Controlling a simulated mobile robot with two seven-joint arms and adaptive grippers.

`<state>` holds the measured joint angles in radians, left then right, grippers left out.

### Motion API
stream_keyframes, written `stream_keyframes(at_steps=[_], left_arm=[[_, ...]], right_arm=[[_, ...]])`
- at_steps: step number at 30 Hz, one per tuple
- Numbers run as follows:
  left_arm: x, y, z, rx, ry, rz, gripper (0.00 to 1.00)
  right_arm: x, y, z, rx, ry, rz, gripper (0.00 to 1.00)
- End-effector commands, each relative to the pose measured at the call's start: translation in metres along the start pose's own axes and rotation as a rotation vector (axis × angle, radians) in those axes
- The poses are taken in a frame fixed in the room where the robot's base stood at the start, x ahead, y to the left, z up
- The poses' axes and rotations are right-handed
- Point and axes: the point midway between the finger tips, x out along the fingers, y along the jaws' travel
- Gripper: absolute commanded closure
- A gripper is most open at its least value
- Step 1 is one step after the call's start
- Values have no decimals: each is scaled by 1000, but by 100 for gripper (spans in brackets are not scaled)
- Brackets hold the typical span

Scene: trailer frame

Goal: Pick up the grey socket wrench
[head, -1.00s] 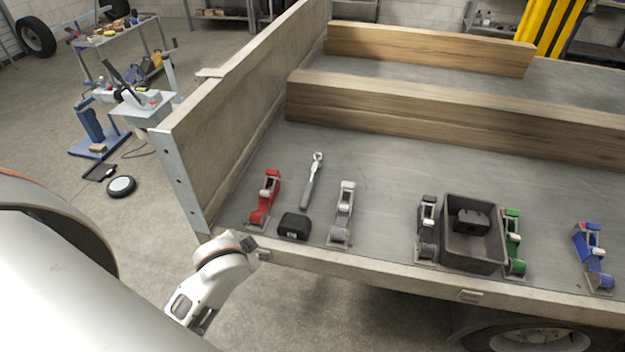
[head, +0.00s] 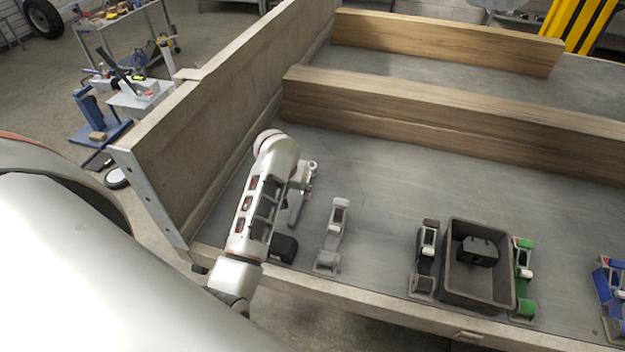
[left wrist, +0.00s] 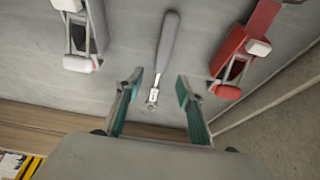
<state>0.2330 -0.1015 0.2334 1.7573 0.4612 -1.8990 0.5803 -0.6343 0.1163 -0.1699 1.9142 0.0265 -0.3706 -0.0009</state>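The grey socket wrench lies on the trailer bed. In the left wrist view the wrench (left wrist: 167,50) shows whole, its grey handle at the top and its silver head low, near the gap between my fingers. My left gripper (left wrist: 159,88) is open and empty, with its two green-padded fingers on either side of the wrench's head end. In the head view the wrench (head: 297,205) is partly hidden behind my left arm, which reaches over the bed and hides the left gripper's fingers. My right gripper is in neither view.
A red ratchet strap (left wrist: 242,45) and a light grey one (left wrist: 80,40) flank the wrench. A black box (head: 284,248) sits beside my arm. A dark bin (head: 450,285) stands right. The side wall (head: 200,140) and a wooden beam (head: 400,105) bound the bed.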

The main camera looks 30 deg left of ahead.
Motion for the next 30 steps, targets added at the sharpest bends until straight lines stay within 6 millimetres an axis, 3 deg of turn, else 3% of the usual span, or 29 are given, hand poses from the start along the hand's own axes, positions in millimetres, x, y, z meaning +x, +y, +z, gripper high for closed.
stream_keyframes(at_steps=[10,21,30], left_arm=[[29,-1,-2,1,-2,-2,62],[72,-2,-10,1,-3,-1,62],[78,-1,-10,0,-1,0,62]], right_arm=[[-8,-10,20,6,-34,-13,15],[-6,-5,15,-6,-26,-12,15],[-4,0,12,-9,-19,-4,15]])
